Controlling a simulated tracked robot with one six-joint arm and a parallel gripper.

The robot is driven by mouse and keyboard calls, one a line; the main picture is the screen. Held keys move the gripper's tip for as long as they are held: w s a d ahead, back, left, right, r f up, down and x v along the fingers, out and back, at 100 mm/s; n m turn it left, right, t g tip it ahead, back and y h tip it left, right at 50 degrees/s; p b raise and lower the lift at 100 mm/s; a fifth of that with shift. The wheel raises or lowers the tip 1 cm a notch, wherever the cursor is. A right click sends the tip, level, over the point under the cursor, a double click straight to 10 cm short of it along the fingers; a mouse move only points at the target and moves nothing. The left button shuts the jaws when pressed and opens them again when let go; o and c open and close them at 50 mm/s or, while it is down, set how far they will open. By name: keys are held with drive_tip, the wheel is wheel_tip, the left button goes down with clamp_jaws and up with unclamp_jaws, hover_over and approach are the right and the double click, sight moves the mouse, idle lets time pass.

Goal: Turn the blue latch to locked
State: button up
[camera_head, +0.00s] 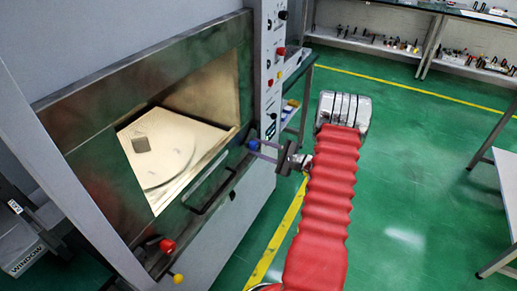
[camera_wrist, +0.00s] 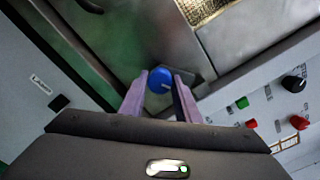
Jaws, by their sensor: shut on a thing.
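The blue latch (camera_head: 254,145) is a round blue knob at the right edge of the microwave generator's door (camera_head: 205,190), beside the control panel. My gripper (camera_head: 262,151) reaches it from the right. In the wrist view the blue latch (camera_wrist: 159,80) sits between the tips of my gripper's two pale purple fingers (camera_wrist: 160,88). The fingers are shut on the knob, one on each side. The latch's pointer or marking, if any, is not readable.
A bar handle (camera_head: 212,192) is on the door. A red knob (camera_head: 167,245) and a yellow knob (camera_head: 178,278) are at lower left. Green floor is open to the right.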

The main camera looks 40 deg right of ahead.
drive_tip(key=o, duration=1)
drive_tip(key=shift+o, duration=0.2)
drive_tip(key=v, duration=1.3)
drive_tip(key=shift+s, duration=0.45)
